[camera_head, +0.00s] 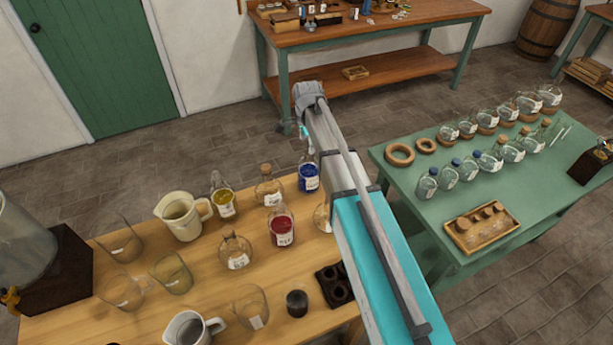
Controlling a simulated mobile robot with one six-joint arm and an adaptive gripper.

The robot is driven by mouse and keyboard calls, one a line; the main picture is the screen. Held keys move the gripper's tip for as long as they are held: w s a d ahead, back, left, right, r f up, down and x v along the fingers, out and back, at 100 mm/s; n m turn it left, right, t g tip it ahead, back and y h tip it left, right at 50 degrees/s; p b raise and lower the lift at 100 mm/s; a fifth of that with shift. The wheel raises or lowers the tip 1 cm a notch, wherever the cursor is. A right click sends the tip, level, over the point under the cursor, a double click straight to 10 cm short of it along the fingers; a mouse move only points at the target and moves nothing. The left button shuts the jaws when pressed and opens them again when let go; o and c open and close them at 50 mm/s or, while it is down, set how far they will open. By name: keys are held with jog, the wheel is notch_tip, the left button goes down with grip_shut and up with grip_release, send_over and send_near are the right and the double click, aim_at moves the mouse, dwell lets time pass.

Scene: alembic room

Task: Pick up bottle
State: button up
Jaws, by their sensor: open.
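Several bottles stand on the wooden table (75,309); which one the task means is unclear. A blue-filled bottle (308,178) is at its far right, beside my arm. A red-filled bottle (281,228), a yellow-filled bottle (224,204) and a corked clear bottle (268,190) stand nearby. A round clear flask (235,252) is nearer. Another clear vessel (321,218) is partly hidden by my arm. My gripper (304,133) shows only in part beyond the arm, above and behind the blue bottle. It is open, with nothing seen in it; its fingertips are not clear.
A cream jug (182,215), glass beakers (171,272), a white mug (190,330) and a dark holed block (332,286) crowd the wooden table. A green table (400,180) at right carries rows of bottles and a wooden tray (480,228). A workbench (370,30) stands behind; floor between is clear.

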aim_at(309, 171)
jog(key=f+b, duration=0.3)
jog(key=shift+w+d+f, duration=0.15)
jog(key=shift+d+f, duration=0.1)
jog(key=shift+d, duration=0.1)
jog(key=shift+f+b, duration=0.9)
jog(key=shift+b, duration=0.2)
jog(key=shift+c, duration=0.2)
grip_shut()
